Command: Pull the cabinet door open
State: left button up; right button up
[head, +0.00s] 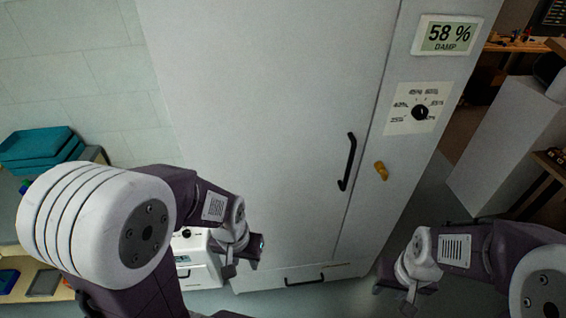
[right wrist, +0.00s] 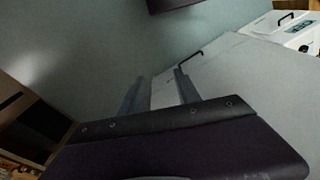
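The tall pale cabinet door (head: 265,110) fills the middle of the head view and looks closed. Its black vertical bar handle (head: 347,162) is near its right edge. A brass-coloured latch or knob (head: 381,171) sits on the frame just right of the handle. My left gripper (head: 241,264) is low in front of the door, left of and below the handle, with fingers apart and empty. My right gripper (head: 393,288) is low at the right, below the latch and away from the handle. The right wrist view shows its two fingers (right wrist: 160,90) spread with nothing between them.
A humidity display (head: 449,36) reads 58 % DAMP above a dial (head: 419,112) on the cabinet frame. A drawer handle (head: 305,281) is below the door. A small white unit (head: 196,262) stands behind my left arm. Teal trays (head: 40,145) lie left; a grey block (head: 505,140) stands right.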

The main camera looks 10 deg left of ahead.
aim_at(350, 164)
jog(key=w+a+r+t+b, duration=0.1)
jog(key=w+r+t+b, duration=0.35)
jog(key=w, duration=0.35)
jog(key=w+a+r+n+t+b, duration=0.1)
jog(key=w+a+r+t+b, duration=0.1)
jog(key=w+r+t+b, duration=0.45)
jog(key=w+a+r+t+b, duration=0.1)
jog(key=w+t+b, duration=0.25)
jog(key=w, duration=0.55)
jog(key=s+a+f+n+t+y+b, duration=0.1)
jog(key=a+t+y+b, duration=0.15)
jog(key=a+b, duration=0.55)
jog(key=w+b, duration=0.1)
jog(key=w, duration=0.7)
jog(key=shift+w+a+f, duration=0.1)
jog(key=shift+w+a, duration=0.05)
jog(key=shift+w, duration=0.1)
grip_shut()
